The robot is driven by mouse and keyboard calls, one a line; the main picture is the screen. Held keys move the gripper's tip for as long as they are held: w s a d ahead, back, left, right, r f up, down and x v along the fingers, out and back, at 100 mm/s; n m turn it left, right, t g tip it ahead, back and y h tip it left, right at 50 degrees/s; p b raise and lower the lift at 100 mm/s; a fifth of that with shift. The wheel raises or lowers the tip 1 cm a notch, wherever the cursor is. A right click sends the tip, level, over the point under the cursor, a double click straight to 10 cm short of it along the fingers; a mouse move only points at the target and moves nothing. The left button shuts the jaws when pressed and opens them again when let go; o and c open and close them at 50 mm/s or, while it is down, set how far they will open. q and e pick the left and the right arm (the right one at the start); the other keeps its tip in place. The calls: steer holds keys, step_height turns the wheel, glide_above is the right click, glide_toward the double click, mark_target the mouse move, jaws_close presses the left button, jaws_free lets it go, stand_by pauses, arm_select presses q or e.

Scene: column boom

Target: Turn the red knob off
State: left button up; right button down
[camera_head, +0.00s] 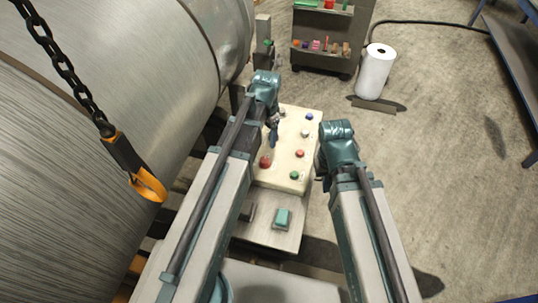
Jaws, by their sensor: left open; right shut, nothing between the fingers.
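A cream control panel (284,182) stands between my two arms, with several coloured controls on its top. A larger dark red control (265,161) is on its left side, and a smaller red one (300,154) is to the right; which is the red knob, and how it is turned, is too small to tell. My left gripper (273,134) is open and points down over the left part of the panel, just beyond the dark red control. Contact cannot be made out. My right gripper (323,178) is shut and empty at the panel's right edge, mostly hidden by its wrist.
The panel also bears a blue control (310,117) and a green control (294,175). A huge metal cylinder (90,130) fills the left, with a chain and orange hook (148,186) hanging before it. A cart (320,45) and white roll (375,72) stand behind.

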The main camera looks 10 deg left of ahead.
mark_target(265, 159)
arm_select(q)
steer(key=f+b, duration=1.3)
steer(key=shift+w+a+f, duration=0.15)
steer(key=shift+a+f, duration=0.1)
steer(key=shift+f, duration=0.15)
jaws_close()
